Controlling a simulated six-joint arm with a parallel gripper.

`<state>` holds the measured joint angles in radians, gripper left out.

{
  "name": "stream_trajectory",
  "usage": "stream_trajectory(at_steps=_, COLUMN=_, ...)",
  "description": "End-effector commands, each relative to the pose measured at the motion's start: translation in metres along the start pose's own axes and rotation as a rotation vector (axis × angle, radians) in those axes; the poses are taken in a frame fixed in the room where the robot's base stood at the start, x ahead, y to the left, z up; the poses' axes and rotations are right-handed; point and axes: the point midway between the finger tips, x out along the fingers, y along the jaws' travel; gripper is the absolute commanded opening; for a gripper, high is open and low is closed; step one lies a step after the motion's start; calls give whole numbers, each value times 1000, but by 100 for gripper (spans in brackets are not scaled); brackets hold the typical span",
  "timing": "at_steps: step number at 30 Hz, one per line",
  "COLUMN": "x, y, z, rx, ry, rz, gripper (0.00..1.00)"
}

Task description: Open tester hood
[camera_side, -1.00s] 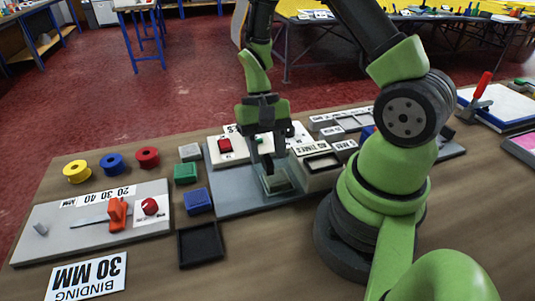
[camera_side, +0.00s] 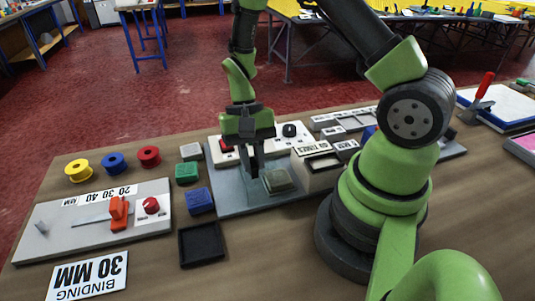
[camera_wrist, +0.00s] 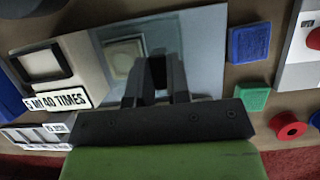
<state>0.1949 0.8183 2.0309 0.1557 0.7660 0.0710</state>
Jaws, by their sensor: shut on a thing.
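The tester's grey base plate (camera_side: 232,198) lies mid-table, with a pale square pad (camera_side: 279,181) on it. The clear tester hood is faint; its glassy edges show around the pad, and a see-through pane also shows in the wrist view (camera_wrist: 165,35). How far it is tilted I cannot tell. My gripper (camera_side: 254,174) points down just left of the pad. In the wrist view its fingers (camera_wrist: 158,95) are closed about a small dark piece (camera_wrist: 159,70), seemingly the hood's handle. The fingers hide most of that piece.
A white panel with a red button (camera_side: 226,146) and a black knob (camera_side: 289,130) stands behind. Blue (camera_side: 199,201) and green (camera_side: 187,172) blocks and a black tray (camera_side: 201,243) lie left.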

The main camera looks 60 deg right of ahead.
Motion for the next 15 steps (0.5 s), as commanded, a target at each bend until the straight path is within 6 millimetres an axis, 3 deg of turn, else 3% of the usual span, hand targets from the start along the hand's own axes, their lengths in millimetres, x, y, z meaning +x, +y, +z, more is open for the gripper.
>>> stream_trajectory(at_steps=3, x=0, y=-30, z=-2, rx=-10, ry=10, rz=-3, gripper=0)
stream_trajectory(at_steps=6, x=-1, y=-46, z=-2, rx=-7, ry=10, rz=-4, gripper=0)
stream_trajectory(at_steps=15, x=-1, y=-54, z=-1, rx=-2, ry=8, rz=-5, gripper=0)
